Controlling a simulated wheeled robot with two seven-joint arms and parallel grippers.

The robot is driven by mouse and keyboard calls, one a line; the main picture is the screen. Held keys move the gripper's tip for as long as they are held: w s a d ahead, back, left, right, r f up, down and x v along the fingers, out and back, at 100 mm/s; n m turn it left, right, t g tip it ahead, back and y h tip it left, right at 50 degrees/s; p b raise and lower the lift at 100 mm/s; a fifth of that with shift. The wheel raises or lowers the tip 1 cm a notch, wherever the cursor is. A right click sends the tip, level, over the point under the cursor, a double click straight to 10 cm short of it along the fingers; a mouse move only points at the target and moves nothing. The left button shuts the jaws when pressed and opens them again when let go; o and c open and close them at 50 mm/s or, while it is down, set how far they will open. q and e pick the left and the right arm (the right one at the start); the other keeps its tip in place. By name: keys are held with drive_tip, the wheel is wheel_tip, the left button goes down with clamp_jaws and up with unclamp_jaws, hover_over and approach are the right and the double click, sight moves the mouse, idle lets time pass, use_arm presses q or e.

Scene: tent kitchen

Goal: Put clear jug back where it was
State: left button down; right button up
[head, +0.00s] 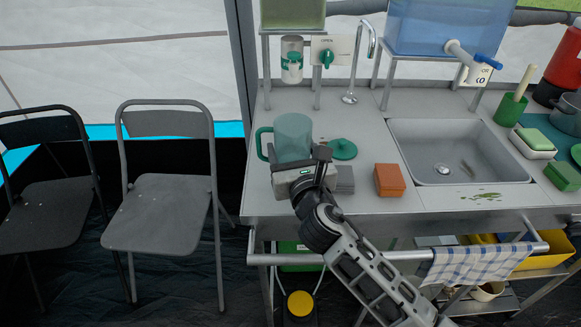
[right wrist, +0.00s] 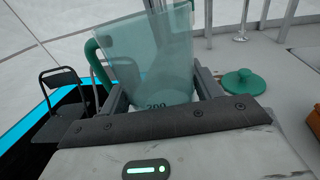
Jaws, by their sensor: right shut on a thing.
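The clear jug (head: 292,136) is a greenish see-through jug with a green handle on its left side. It is at the left end of the counter in the head view. My right gripper (head: 300,166) is shut on it from the front. In the right wrist view the jug (right wrist: 150,60) stands between the two fingers of my right gripper (right wrist: 160,95), slightly tilted in the picture. Its base is hidden behind the gripper, so I cannot tell whether it touches the counter. My left gripper is not in view.
A green lid (head: 343,149) lies right of the jug. The sink (head: 450,155) is further right. Two folding chairs stand left.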

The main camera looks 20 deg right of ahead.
drive_tip(key=shift+w+f, duration=0.3)
drive_tip(key=shift+w, duration=0.05)
drive_tip(key=shift+w+f+b, duration=0.1)
drive_tip(key=shift+f+b, duration=0.85)
drive_tip(key=shift+f, duration=0.8)
drive_tip(key=o, duration=1.1)
drive_tip(key=shift+f, duration=0.1)
drive_tip(key=shift+c, duration=0.2)
drive_tip(key=shift+r, duration=0.25)
drive_tip(key=s, duration=1.2)
drive_tip(key=shift+a, duration=0.4)
drive_tip(key=shift+f, duration=0.1)
